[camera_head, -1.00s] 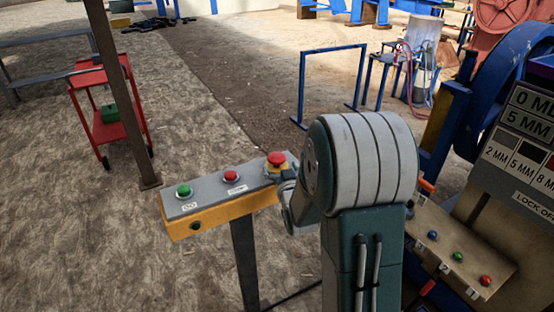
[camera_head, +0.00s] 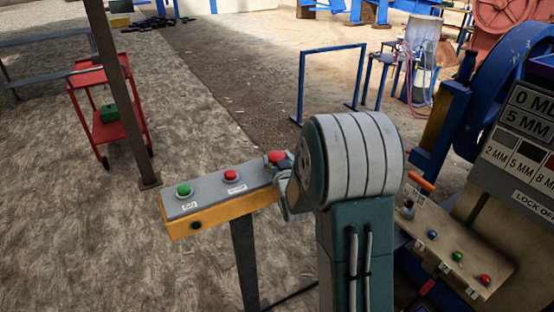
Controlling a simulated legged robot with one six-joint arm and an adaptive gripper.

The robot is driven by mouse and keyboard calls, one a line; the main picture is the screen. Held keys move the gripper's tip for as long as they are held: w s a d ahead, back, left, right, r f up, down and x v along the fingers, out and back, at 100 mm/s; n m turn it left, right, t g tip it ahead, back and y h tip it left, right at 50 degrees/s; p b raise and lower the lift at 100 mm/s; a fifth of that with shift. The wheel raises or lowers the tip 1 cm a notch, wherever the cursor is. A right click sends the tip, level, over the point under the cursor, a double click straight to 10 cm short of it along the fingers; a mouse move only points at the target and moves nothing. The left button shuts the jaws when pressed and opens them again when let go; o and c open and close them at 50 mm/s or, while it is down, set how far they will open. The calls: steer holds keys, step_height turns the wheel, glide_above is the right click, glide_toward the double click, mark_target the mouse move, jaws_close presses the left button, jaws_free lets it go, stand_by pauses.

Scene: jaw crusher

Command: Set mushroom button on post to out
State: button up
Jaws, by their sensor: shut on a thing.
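The control box (camera_head: 215,203) is grey on top with a yellow front and sits on a dark post (camera_head: 244,262). The red mushroom button (camera_head: 275,157) is at its right end, and only part of it shows. My gripper (camera_head: 282,165) is at this button, shut on it. My arm hides most of the fingers and the button's right side. How far in or out the button stands cannot be told.
A green button (camera_head: 184,190) and a smaller red button (camera_head: 231,176) are on the same box. A second panel (camera_head: 465,250) with several buttons stands at right. A brown column (camera_head: 124,110) and red cart (camera_head: 110,110) are at left.

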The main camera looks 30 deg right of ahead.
steer(key=shift+w+r, duration=0.1)
steer(key=shift+r, duration=0.55)
steer(key=o, duration=1.2)
steer(key=shift+r, duration=0.1)
steer(key=v, duration=1.2)
